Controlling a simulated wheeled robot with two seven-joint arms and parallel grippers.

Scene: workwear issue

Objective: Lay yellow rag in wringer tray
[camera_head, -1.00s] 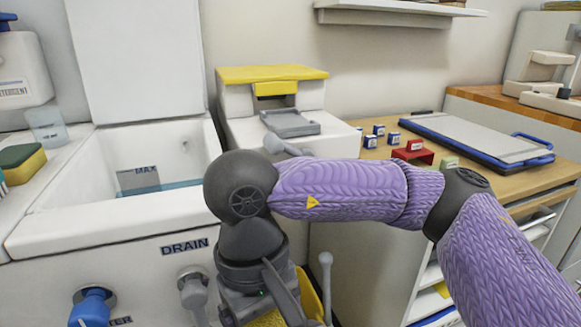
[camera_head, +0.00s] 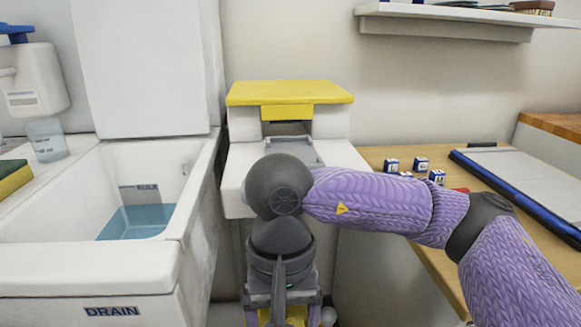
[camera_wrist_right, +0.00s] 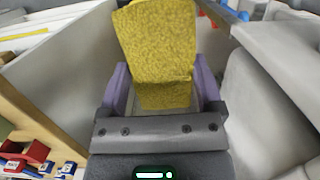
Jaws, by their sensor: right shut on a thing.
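The yellow rag (camera_wrist_right: 158,45) hangs from my right gripper (camera_wrist_right: 160,98), whose purple fingers are shut on it in the right wrist view. In the head view my right gripper (camera_head: 285,312) points down in front of the wringer, and only a little yellow shows between its fingers. The wringer (camera_head: 240,160) is a white machine with a yellow top (camera_head: 290,92). Its grey wringer tray (camera_head: 305,152) sits below the slot and is partly hidden behind my right arm. My left gripper is not in view.
A white sink (camera_head: 90,257) with blue water stands left of the wringer. A wooden bench (camera_head: 385,157) at right holds several small blue-and-white blocks (camera_head: 421,163) and a blue-edged board (camera_head: 535,180). A shelf (camera_head: 450,18) hangs above.

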